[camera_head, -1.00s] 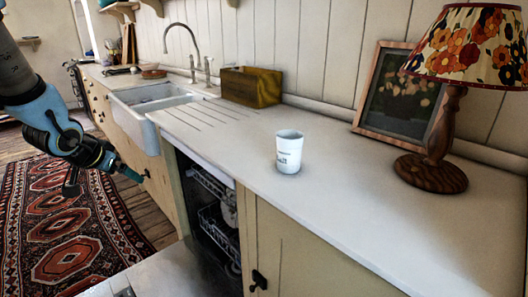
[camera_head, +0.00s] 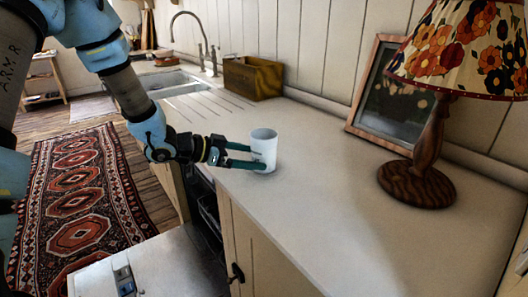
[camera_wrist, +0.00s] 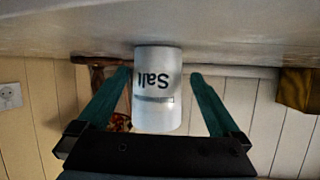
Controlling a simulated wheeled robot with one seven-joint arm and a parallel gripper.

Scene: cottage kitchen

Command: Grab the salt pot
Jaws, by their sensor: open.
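The salt pot (camera_head: 264,147) is a white open-topped cylinder standing upright on the pale countertop. In the wrist view the salt pot (camera_wrist: 157,90) appears upside down, with dark "Salt" lettering, between the two fingers. My gripper (camera_head: 246,156) reaches in low from the left, with its dark green fingertips at the pot's side. In the wrist view my gripper (camera_wrist: 161,85) is open, one finger on each side of the pot, with a visible gap on both sides. The pot's far side is hidden.
A wooden lamp (camera_head: 418,180) with a floral shade and a leaning picture frame (camera_head: 390,100) stand to the right. A wooden box (camera_head: 252,78) and the sink (camera_head: 172,82) are behind. The counter (camera_head: 320,215) in front of the pot is clear. An open dishwasher door (camera_head: 150,268) lies below.

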